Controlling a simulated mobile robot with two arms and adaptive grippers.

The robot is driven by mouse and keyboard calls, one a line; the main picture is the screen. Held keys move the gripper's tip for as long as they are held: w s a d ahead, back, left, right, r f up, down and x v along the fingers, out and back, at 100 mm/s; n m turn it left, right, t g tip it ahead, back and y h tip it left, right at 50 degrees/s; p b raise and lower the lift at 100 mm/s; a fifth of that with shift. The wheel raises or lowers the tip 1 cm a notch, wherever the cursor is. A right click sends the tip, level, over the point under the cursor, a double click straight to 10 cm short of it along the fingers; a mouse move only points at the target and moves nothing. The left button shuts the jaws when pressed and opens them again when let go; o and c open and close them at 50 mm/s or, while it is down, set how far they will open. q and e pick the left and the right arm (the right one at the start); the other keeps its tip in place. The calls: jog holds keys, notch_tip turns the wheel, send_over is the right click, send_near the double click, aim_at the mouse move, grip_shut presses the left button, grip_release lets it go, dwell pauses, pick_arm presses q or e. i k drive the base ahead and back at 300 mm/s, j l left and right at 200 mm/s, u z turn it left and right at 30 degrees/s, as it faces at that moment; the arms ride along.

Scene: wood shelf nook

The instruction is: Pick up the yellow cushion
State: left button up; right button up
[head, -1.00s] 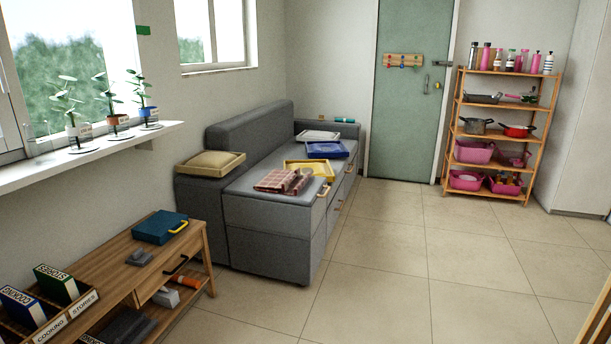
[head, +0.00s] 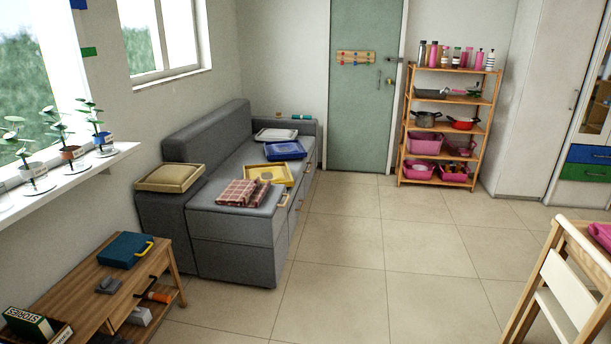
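Neither of my grippers shows in the head view.
A wooden bench (head: 95,290) with a blue case (head: 125,250) stands in front of the sofa. A plant shelf (head: 70,185) juts from the left wall. A white-and-wood chair (head: 560,285) is at the right. The tiled floor (head: 345,245) between is clear.

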aim_at(277, 173)
jog(key=i+z, duration=0.15)
jog(key=i, duration=3.1)
jog(key=i+u, duration=0.1)
jog(key=i, duration=0.6)
jog(key=i+l+u, duration=0.1)
jog(key=i, duration=0.55)
